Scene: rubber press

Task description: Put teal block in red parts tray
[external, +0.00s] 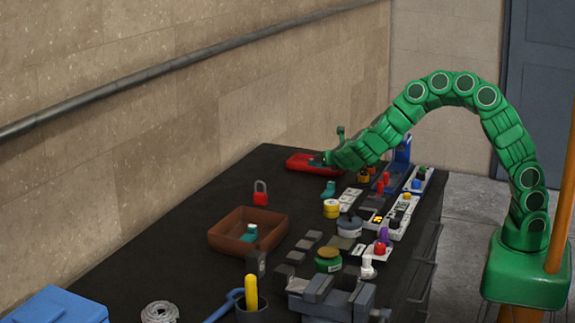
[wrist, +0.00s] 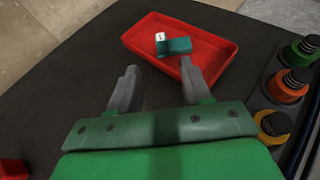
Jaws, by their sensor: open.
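A teal block (wrist: 178,46) with a small white face at its left end lies inside the red parts tray (wrist: 205,74). In the external view the red tray (external: 300,167) is at the far end of the dark bench. My gripper (wrist: 158,72) is open and empty over the tray's near edge, with its fingertips apart from the block. In the external view my gripper (external: 322,160) is at the tray and hides part of it, including the block. Another teal piece (external: 328,189) lies on the bench just in front of the tray, and one more (external: 250,233) is in the brown tray.
The brown tray (external: 227,247) and a red padlock (external: 260,194) are on the left of the bench. Fixtures with coloured knobs (external: 383,219) line the right side. Knobs (wrist: 288,85) stand close right of the red tray. Bare bench lies left of it.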

